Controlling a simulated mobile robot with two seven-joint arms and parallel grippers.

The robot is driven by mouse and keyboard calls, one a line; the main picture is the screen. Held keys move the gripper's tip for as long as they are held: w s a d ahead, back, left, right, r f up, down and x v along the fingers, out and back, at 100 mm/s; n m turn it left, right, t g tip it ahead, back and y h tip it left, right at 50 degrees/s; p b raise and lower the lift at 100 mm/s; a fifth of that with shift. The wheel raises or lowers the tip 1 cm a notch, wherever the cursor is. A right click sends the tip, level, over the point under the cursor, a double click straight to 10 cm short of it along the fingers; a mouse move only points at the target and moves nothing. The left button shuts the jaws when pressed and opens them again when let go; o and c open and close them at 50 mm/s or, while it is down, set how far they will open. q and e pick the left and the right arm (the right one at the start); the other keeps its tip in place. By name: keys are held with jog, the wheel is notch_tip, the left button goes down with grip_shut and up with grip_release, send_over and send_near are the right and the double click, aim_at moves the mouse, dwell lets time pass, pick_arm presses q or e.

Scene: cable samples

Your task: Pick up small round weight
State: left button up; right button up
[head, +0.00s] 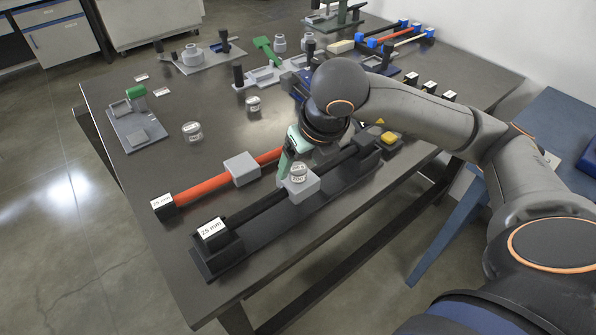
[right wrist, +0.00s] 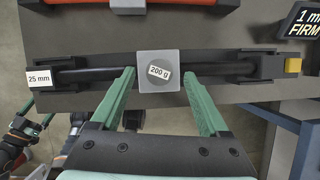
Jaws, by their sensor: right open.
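A small round weight (head: 298,170), pale with a dark label band, stands on a grey block (head: 301,187) on the black cable sample near the table's front edge. In the right wrist view, the weight's label (right wrist: 160,72) reads 200 g, seen from above. My right gripper (head: 289,160) has green fingers and is just behind and left of the weight in the head view. In the right wrist view, the right gripper (right wrist: 160,74) is open, its fingertips apart on either side of the grey block, with nothing held. Green and dark parts at the lower left there may be my left gripper (right wrist: 34,118).
The black cable (head: 252,210) runs between black end clamps. A red cable (head: 205,188) with another grey block (head: 242,168) lies behind it. Other round weights (head: 192,131) (head: 253,104) stand further back. A yellow button (head: 389,137) is right. Free table lies at left.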

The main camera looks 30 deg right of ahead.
jog(key=shift+x, duration=0.85)
jog(key=shift+c, duration=0.2)
jog(key=shift+r, duration=0.1)
grip_shut()
